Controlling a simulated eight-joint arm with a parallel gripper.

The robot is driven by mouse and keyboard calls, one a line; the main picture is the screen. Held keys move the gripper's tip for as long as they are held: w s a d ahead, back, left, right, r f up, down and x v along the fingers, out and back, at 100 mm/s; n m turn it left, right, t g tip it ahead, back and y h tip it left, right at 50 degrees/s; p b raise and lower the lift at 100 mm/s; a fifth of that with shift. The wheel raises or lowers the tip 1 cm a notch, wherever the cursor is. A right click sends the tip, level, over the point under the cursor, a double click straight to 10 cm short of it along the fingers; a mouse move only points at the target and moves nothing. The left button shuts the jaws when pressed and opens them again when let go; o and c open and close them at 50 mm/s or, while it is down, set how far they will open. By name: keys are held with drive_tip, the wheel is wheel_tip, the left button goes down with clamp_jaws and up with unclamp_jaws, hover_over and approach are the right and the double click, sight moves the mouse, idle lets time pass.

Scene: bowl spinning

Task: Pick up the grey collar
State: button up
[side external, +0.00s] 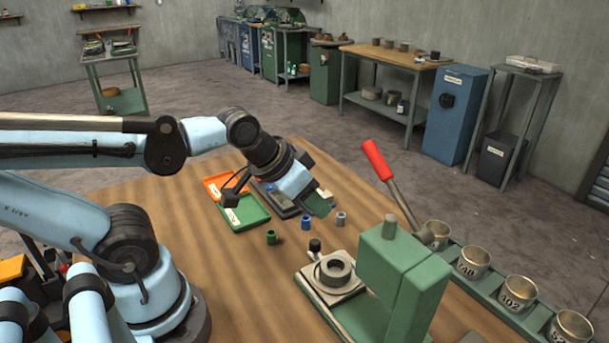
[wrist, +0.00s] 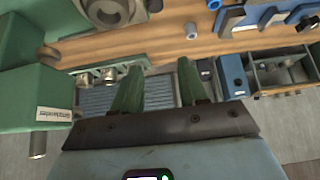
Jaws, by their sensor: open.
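The grey collar (side external: 341,218) is a small upright cylinder on the wooden table (side external: 180,240). In the wrist view a small grey cylinder (wrist: 191,31), likely the same collar, sits near the top, beyond the green fingertips. My gripper (side external: 319,206) is above the table, up and left of the collar in the side view, apart from it. In the wrist view my gripper (wrist: 160,66) shows two spread green fingers with nothing between them.
A blue collar (side external: 307,222) and a green collar (side external: 271,237) stand nearby. A green press (side external: 405,275) with a red-handled lever (side external: 377,160) stands to the right, beside a rack of cups (side external: 474,262). Orange (side external: 213,187) and green trays (side external: 244,214) lie behind.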

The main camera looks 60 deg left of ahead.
drive_tip(key=shift+o, duration=1.1)
drive_tip(key=n+g+h, duration=0.4)
drive_tip(key=n+g, duration=0.1)
drive_tip(key=n, duration=1.9)
hover_over(341, 214)
drive_tip(key=s+a, duration=0.3)
drive_tip(key=a, duration=0.1)
wheel_tip(341, 214, down, 3)
drive_tip(key=x, duration=1.1)
drive_tip(key=shift+w, duration=0.3)
drive_tip(key=shift+c, duration=0.3)
